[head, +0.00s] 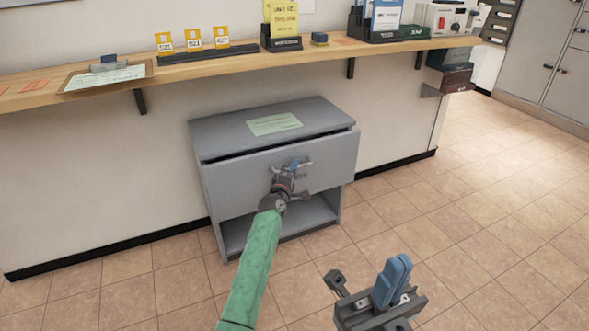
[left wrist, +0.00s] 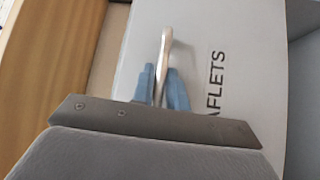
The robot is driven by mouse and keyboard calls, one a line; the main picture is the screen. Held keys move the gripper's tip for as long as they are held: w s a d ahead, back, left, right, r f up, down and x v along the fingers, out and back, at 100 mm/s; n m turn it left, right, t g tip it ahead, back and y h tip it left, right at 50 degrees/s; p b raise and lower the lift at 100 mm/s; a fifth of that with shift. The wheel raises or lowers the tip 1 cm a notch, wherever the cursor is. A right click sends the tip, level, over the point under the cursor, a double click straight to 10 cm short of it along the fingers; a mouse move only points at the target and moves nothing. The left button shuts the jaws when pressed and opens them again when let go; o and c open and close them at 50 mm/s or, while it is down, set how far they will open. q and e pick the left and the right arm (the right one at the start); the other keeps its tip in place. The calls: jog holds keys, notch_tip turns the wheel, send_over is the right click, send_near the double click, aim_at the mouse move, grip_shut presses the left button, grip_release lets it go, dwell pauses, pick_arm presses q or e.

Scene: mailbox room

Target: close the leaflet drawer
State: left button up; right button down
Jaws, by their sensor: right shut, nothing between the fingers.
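The leaflet drawer (head: 333,163) is the grey upper drawer of a small cabinet under the counter. Its front stands a little out from the cabinet, with a dark gap along the top. In the left wrist view its face (left wrist: 245,55) shows lettering ending in "AFLETS". My left gripper (head: 293,165) is at the drawer's bar handle (head: 307,161). In the left wrist view the handle (left wrist: 164,45) runs between the blue fingers (left wrist: 162,85), which appear closed on it. My right gripper (head: 393,283) is shut and empty, in front of the cabinet to the right.
The cabinet top (head: 220,130) carries a pale green sheet (head: 274,124). Below the drawer is an open shelf (head: 290,226). A wooden counter (head: 230,64) with signs and stands runs above. The tiled floor (head: 480,190) to the right is clear.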

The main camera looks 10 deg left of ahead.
aim_at(288, 164)
pick_arm(q)
grip_shut()
jog(key=shift+w, duration=0.1)
jog(key=w+a, duration=0.1)
jog(key=w, duration=0.1)
jog(key=w+a+b, duration=0.1)
jog(key=shift+w+a, duration=0.15)
jog(key=shift+w, duration=0.2)
jog(key=shift+r, duration=0.1)
jog(key=shift+o, duration=2.3)
grip_release()
jog(key=shift+a, duration=0.1)
